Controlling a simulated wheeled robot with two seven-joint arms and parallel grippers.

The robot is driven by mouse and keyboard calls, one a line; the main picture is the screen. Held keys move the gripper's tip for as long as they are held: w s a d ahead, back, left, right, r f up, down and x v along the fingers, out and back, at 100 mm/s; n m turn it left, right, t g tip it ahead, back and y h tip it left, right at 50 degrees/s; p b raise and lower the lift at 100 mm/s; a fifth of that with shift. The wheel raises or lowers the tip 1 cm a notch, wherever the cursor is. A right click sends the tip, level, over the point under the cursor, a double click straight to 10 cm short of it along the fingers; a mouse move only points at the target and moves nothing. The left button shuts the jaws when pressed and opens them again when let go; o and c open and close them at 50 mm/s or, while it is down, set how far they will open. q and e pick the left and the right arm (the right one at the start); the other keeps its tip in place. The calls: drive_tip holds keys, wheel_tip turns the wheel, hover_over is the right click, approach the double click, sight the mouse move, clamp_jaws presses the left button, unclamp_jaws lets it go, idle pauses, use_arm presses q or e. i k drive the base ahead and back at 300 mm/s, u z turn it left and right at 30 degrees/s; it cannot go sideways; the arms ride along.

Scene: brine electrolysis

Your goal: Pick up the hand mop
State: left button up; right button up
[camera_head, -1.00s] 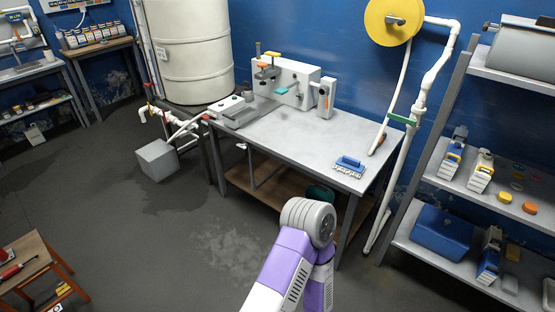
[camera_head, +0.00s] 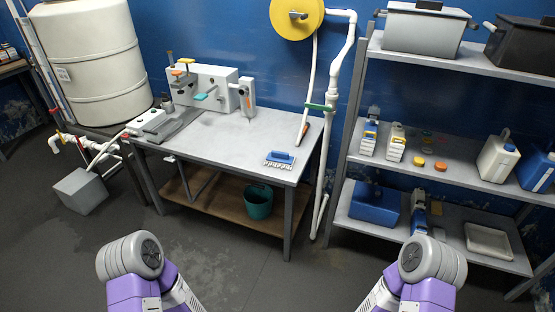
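The hand mop (camera_head: 279,159) looks like a small blue-backed piece with white strands along its lower edge. It lies on the grey workbench (camera_head: 225,148) near its right front corner, and nothing touches it. Parts of both my arms show at the bottom edge of the head view, at left and right, well short of the bench. Neither gripper shows.
A white clamp-like apparatus (camera_head: 210,87) stands at the bench's back. A teal bucket (camera_head: 258,201) sits on its lower shelf. A white pipe (camera_head: 336,110) rises at the bench's right end, beside a metal shelf rack (camera_head: 440,170). The floor in front is clear.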

sight(283, 160)
drive_tip(key=u, duration=0.4)
drive_tip(key=i, duration=1.4)
drive_tip(key=z, duration=0.25)
